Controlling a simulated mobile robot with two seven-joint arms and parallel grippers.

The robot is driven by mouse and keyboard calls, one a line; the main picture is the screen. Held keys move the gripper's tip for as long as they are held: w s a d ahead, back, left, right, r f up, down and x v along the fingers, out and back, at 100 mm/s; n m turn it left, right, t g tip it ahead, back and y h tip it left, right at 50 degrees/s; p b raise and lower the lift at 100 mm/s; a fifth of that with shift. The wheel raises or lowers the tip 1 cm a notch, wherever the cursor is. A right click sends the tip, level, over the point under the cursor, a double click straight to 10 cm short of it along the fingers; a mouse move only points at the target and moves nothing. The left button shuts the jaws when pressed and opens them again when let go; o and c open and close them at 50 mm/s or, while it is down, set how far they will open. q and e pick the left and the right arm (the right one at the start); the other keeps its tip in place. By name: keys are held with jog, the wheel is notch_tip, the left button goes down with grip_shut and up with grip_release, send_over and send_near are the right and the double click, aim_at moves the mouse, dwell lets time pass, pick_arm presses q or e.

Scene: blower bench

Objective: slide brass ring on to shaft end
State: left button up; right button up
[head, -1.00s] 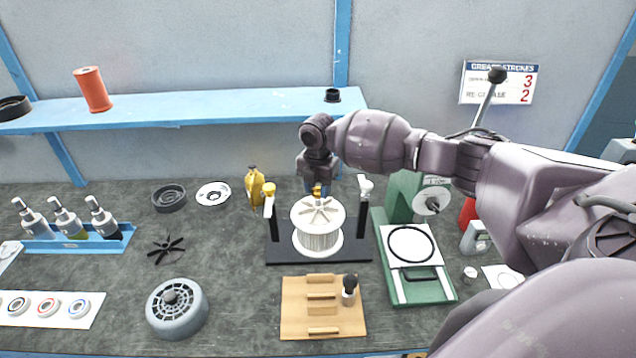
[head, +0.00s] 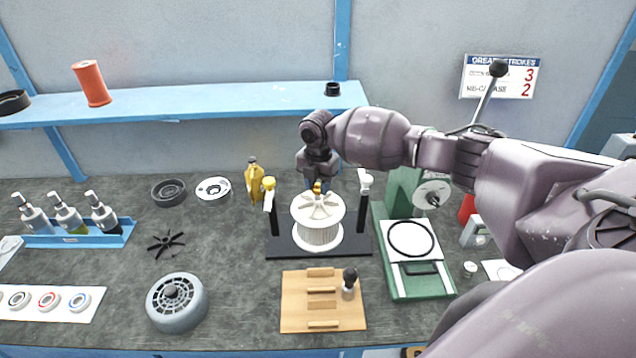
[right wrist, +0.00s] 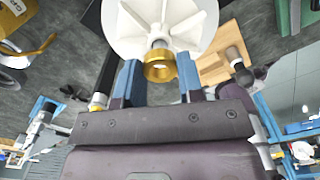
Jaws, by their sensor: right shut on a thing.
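The brass ring (right wrist: 160,66) is gripped between the blue fingertips of my right gripper (right wrist: 160,72). The white finned blower wheel (head: 318,228) stands upright on a black stand. In the head view my right gripper (head: 318,186) is above the hub at the wheel's top, with the brass ring just showing below it. In the right wrist view the shaft end (right wrist: 160,44) shows at the wheel's hub, right by the ring. I cannot tell whether the ring is around the shaft or only close to it. My left gripper is not in view.
The black stand (head: 284,251) has two posts beside the wheel. A yellow bottle (head: 254,182) is at left, a green press (head: 420,286) at right, and a wooden block (head: 295,307) in front. A grey motor housing (head: 177,304) sits front left. Bench around the black fan is clear.

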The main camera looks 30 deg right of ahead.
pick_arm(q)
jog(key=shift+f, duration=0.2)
pick_arm(e)
jog(key=shift+f, duration=1.2)
dwell(0.9)
jog(key=o, duration=1)
jog(key=shift+o, duration=0.2)
pick_arm(q)
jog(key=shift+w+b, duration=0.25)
jog(key=shift+b, duration=0.35)
pick_arm(e)
notch_tip(320, 180, up, 11)
jog(key=shift+f, duration=0.15)
